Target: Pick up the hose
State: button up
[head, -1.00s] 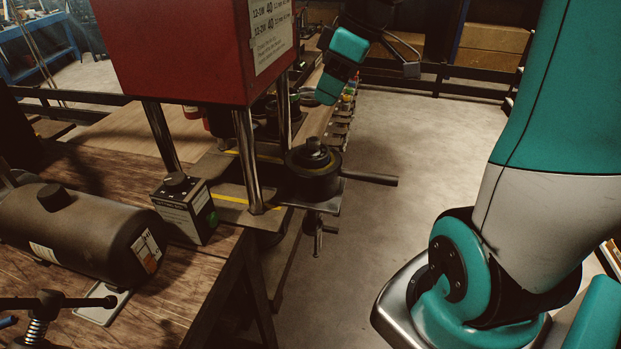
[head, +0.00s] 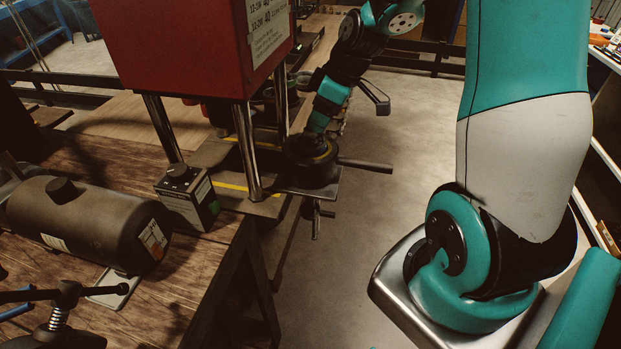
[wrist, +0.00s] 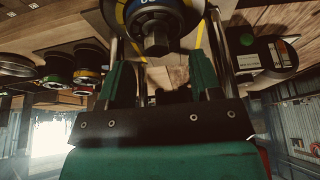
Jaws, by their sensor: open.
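My gripper (head: 319,121) is at the right of the red machine in the head view, just above a round black fixture (head: 313,164). In the wrist view its green fingers (wrist: 160,78) are apart, with no object clearly held between them. A dark hexagonal end (wrist: 156,36) of a round part with a yellow ring shows beyond the fingers. A grey rod-like piece (head: 365,165) sticks out to the right of the fixture in the head view. I cannot tell for sure which part is the hose.
The red machine (head: 180,45) stands on chrome posts left of my gripper. A small control box (head: 187,197) and a dark cylinder (head: 85,222) are on the wooden bench (head: 195,285). Open floor (head: 400,150) lies to the right.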

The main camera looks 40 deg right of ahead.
jog(key=shift+w+p+x, duration=0.15)
jog(key=shift+p+x, duration=0.25)
jog(key=shift+x, duration=0.8)
jog(key=shift+w+p+x, duration=0.1)
jog(key=shift+p+x, duration=0.3)
jog(key=shift+x, duration=0.8)
jog(key=shift+r, duration=0.1)
grip_shut()
